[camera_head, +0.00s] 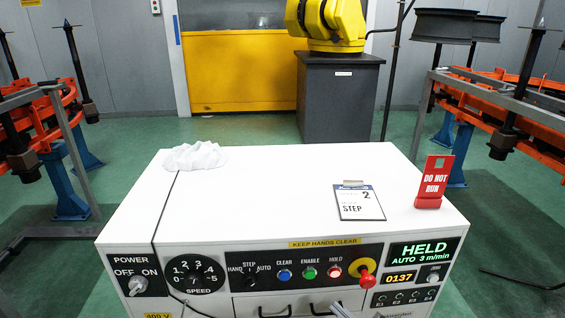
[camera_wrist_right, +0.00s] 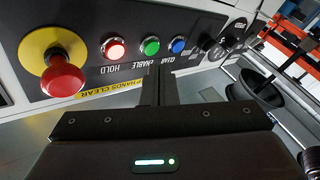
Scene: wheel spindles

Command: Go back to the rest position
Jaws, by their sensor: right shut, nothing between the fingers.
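My right gripper (camera_head: 340,310) shows only as its grey tips at the bottom edge of the head view, in front of the lower part of the control console (camera_head: 270,200). In the right wrist view my right gripper (camera_wrist_right: 159,72) is shut with nothing between its fingers. Its fingers point towards the button panel, near the green button (camera_wrist_right: 151,46) and the blue button (camera_wrist_right: 178,45). I cannot tell whether the tips touch the console front. My left gripper is not in view.
The panel has a red mushroom button (camera_head: 364,280), a selector switch (camera_head: 249,282) and a lit screen (camera_head: 424,251) reading HELD. Orange spindle racks stand both sides.

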